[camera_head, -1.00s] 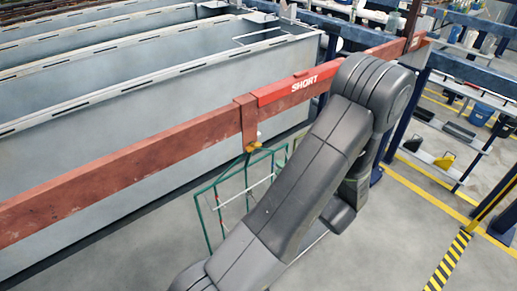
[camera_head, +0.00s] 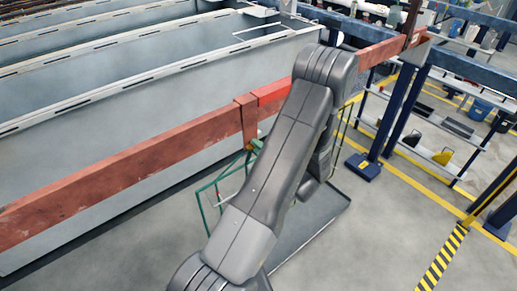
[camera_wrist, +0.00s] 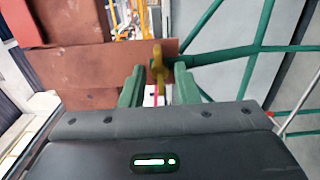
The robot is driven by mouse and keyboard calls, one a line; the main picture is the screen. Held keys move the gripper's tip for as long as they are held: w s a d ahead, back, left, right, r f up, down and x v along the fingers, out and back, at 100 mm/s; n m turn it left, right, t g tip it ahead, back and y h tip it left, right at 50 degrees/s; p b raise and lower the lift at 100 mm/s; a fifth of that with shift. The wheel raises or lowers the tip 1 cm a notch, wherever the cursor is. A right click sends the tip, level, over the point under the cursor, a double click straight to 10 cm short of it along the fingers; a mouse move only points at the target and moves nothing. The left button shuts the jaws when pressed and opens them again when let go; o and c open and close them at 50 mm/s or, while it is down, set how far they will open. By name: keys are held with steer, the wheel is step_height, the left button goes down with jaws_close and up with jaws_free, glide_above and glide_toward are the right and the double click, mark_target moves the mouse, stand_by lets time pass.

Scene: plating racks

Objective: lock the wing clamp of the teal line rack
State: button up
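The teal line rack (camera_head: 208,205) is a thin green wire frame that hangs below the red beam (camera_head: 130,160) in the head view. Its right part is hidden behind my arm. In the wrist view its green bars (camera_wrist: 250,50) run to the upper right. The brass-yellow wing clamp (camera_wrist: 159,62) stands upright near the top centre of the wrist view, by the beam. My gripper (camera_wrist: 158,80) has two green fingers, apart, with the clamp in line with the gap at their tips. I cannot tell whether they touch it. The head view hides my gripper behind the arm.
Long grey tanks (camera_head: 150,80) fill the left behind the beam. A dark flat tray (camera_head: 310,225) lies on the floor right of my arm. Blue posts (camera_head: 396,110) and shelving stand at the right.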

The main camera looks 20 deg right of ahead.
steer(key=shift+c, duration=0.2)
jaws_close()
steer(key=shift+f+n+b, duration=0.1)
steer(key=shift+n+b, duration=0.2)
steer(key=shift+b, duration=0.1)
steer(key=shift+f+n+b, duration=0.15)
steer(key=shift+n+b, duration=0.75)
steer(key=shift+b, duration=0.1)
steer(key=n+b, duration=1)
steer(key=shift+n+b, duration=0.4)
steer(key=n+b, duration=0.4)
steer(key=shift+n, duration=0.4)
